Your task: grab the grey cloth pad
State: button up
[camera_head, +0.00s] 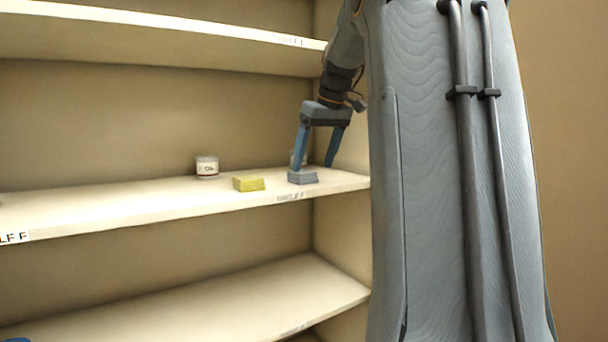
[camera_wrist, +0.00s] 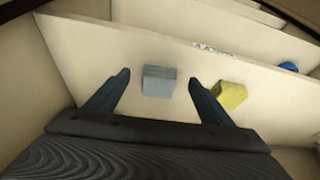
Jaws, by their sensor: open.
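The grey cloth pad (camera_head: 303,177) is a small grey-blue block lying on the middle shelf near its right end. In the wrist view the pad (camera_wrist: 159,82) lies between and a little beyond the two fingertips, with space on both sides. My gripper (camera_head: 316,168) is open and empty, its blue fingers reaching down just behind and above the pad in the head view. The gripper also shows in the wrist view (camera_wrist: 159,76), its fingers spread wide. I cannot tell the exact height of the fingertips above the shelf.
A yellow block (camera_head: 249,183) lies left of the pad; in the wrist view it (camera_wrist: 231,95) is close to the right finger. A white labelled jar (camera_head: 207,167) stands further left. The shelf's side wall (camera_head: 345,150) is close on the right.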

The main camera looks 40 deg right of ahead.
aim_at(302, 172)
jog(key=shift+w, duration=0.4)
jog(key=w+p, duration=0.1)
jog(key=w, duration=0.1)
jog(key=shift+w+a+p, duration=0.1)
jog(key=shift+w+p, duration=0.25)
jog(key=shift+x, duration=1.05)
jog(key=shift+w+f, duration=0.15)
jog(key=shift+f, duration=0.35)
jog(key=c, duration=1.1)
jog(key=shift+r+p, duration=0.2)
jog(key=shift+p, duration=0.2)
